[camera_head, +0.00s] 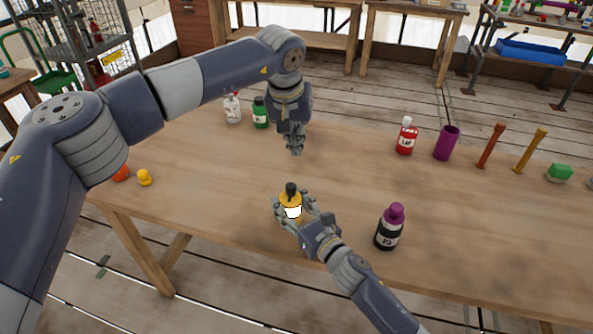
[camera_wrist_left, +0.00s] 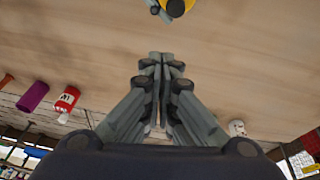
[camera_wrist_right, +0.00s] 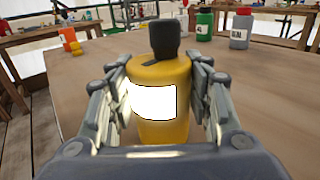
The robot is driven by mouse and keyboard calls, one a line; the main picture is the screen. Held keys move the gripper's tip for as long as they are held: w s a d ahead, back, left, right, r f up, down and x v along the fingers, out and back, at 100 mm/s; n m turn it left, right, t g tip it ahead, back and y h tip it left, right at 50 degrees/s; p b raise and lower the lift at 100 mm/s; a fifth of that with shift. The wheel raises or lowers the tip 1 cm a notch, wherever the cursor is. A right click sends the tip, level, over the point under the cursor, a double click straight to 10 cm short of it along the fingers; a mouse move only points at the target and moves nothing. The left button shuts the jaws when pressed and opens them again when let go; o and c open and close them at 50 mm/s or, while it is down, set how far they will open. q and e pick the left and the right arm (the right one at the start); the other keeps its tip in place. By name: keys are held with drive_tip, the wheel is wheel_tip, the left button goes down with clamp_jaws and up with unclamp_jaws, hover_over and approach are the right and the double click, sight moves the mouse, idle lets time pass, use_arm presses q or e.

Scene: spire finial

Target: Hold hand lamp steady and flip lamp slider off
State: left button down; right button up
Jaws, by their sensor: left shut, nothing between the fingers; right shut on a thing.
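The hand lamp (camera_head: 290,201) is yellow with a bright white front panel and a dark top piece. It stands upright near the table's front edge. My right gripper (camera_head: 296,214) is shut on its sides, one finger on each side in the right wrist view, where the lamp (camera_wrist_right: 163,125) fills the middle. A dark slot, possibly the slider, shows on the lamp's top. My left gripper (camera_head: 295,150) is shut and empty above the table, behind the lamp and apart from it. In the left wrist view its fingers (camera_wrist_left: 161,60) meet, with part of the lamp (camera_wrist_left: 176,7) at the top edge.
A black bottle with purple cap (camera_head: 389,228) stands right of the lamp. A red bottle (camera_head: 406,138), purple cup (camera_head: 446,143) and other items line the right side. A green bottle (camera_head: 260,112) and grey bottle (camera_head: 232,108) stand behind. Table between is clear.

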sight(294, 184)
use_arm(q)
drive_tip(key=m, duration=0.3)
drive_tip(key=shift+w+d+r+t, duration=0.15)
drive_tip(key=shift+w+t, duration=0.1)
drive_tip(key=shift+t, duration=0.05)
drive_tip(key=x, duration=1)
drive_tip(key=shift+s+a, duration=0.25)
drive_tip(key=shift+s, duration=0.35)
drive_tip(key=shift+s+a, duration=0.3)
drive_tip(key=shift+s, duration=0.3)
drive_tip(key=shift+s+a, duration=0.25)
drive_tip(key=shift+s, duration=0.35)
drive_tip(key=shift+s, duration=0.1)
drive_tip(key=shift+s+a, duration=0.25)
drive_tip(key=shift+s, duration=0.95)
